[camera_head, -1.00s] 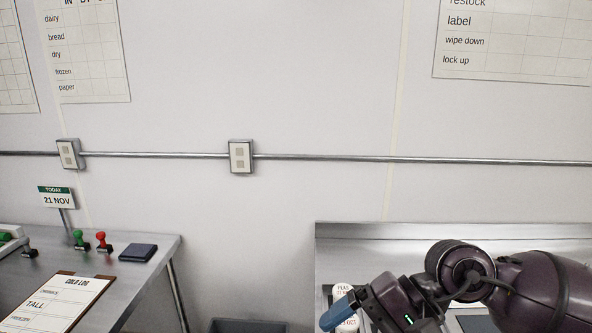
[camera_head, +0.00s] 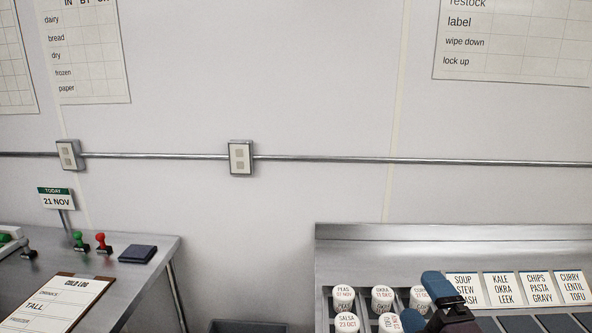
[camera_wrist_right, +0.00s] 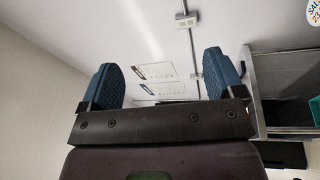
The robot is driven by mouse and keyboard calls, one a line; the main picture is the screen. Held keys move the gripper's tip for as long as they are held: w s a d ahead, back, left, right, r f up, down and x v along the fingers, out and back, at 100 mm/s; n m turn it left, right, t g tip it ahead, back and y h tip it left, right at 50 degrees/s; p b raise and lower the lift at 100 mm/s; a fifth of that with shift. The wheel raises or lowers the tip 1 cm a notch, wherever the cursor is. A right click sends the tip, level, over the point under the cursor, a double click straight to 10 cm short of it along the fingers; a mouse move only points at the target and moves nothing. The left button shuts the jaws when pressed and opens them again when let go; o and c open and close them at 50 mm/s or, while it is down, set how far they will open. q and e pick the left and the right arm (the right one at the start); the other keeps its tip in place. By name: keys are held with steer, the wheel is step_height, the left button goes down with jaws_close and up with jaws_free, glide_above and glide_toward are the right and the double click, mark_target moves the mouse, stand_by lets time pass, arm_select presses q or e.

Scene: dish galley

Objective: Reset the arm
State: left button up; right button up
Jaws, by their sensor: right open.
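My right gripper (camera_head: 428,298) shows at the lower right of the head view, in front of the rack of round-lidded containers on the right steel counter. In the right wrist view my right gripper (camera_wrist_right: 160,80) has its two blue-padded fingers wide apart, with nothing between them. Wall and posted sheets show beyond the fingers. Most of the right arm is below the head view's edge. My left gripper is not in view.
The right counter (camera_head: 400,233) holds dated round lids (camera_head: 343,293) and label cards (camera_head: 503,288). The left steel table (camera_head: 150,258) carries a clipboard (camera_head: 62,302), red stamp (camera_head: 101,242), green stamp (camera_head: 79,240), dark pad (camera_head: 138,253) and date sign (camera_head: 56,198). A grey bin (camera_head: 248,326) stands between.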

steer(key=s+d+f+m+g+h, duration=0.3)
steer(key=s+d+f+m+g, duration=0.1)
steer(key=f+m, duration=0.25)
steer(key=s+d+f+m+g+h, duration=0.25)
steer(key=s+f+m+g, duration=0.2)
steer(key=f, duration=0.35)
steer(key=s+d+f+m+g+y, duration=0.2)
steer(key=s+f+m+g, duration=0.55)
steer(key=s, duration=0.55)
steer(key=w+f+t+b, duration=0.3)
steer(key=f+b, duration=0.2)
steer(key=f, duration=0.6)
steer(key=w+f+n+t+b, duration=0.1)
steer(key=w+f+t+b, duration=0.3)
steer(key=f, duration=0.7)
steer(key=shift+a+t+b, duration=0.3)
steer(key=shift+a+b, duration=0.05)
steer(key=shift+b, duration=0.15)
